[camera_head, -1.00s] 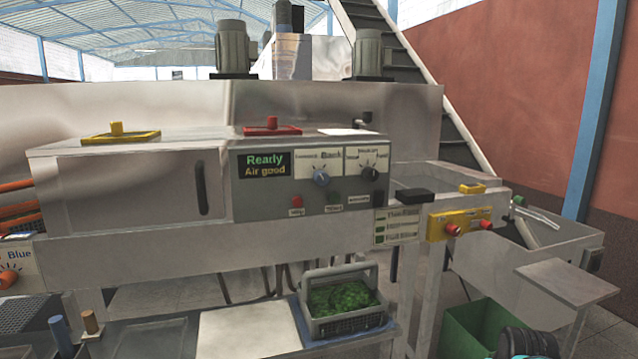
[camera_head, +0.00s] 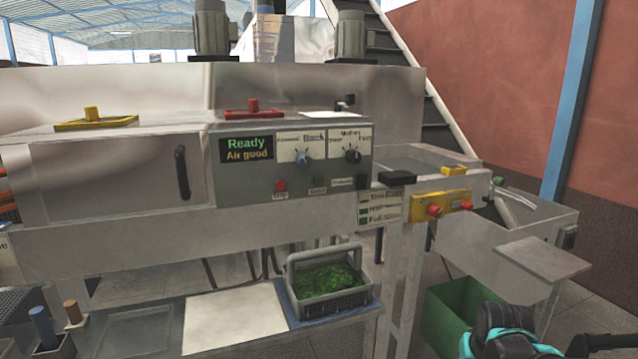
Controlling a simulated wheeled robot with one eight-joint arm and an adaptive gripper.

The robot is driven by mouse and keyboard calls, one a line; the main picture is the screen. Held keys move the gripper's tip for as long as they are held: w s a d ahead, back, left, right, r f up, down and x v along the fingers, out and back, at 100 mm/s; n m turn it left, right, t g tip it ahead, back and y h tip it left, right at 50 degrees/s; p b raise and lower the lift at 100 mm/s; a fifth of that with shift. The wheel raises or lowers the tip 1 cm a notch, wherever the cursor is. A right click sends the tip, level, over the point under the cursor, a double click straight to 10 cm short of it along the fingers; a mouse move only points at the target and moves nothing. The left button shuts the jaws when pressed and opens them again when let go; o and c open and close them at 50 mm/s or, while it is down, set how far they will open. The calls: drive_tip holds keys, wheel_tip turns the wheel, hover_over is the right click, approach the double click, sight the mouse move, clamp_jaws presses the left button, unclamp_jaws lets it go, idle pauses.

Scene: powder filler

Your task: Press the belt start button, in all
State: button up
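The control panel (camera_head: 240,184) on the machine's front has a display reading "Ready" and "Air good". Below it are a red button (camera_head: 280,185), its label blurred but perhaps "Stop", and a dark green button (camera_head: 319,181), whose label looks like "Start". A small black part (camera_head: 362,182) sits to their right. No label with the word belt is readable. Black and teal parts of my arm show at the bottom right, well away from the panel. I cannot make out my gripper's fingertips.
Two knobs (camera_head: 304,158) sit above the buttons. A yellow box (camera_head: 452,204) with red buttons is at the right. A basket of green material (camera_head: 330,304) stands on the lower shelf. A green bin (camera_head: 446,318) stands on the floor near my arm.

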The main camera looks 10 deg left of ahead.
clamp_jaws()
idle(1.1)
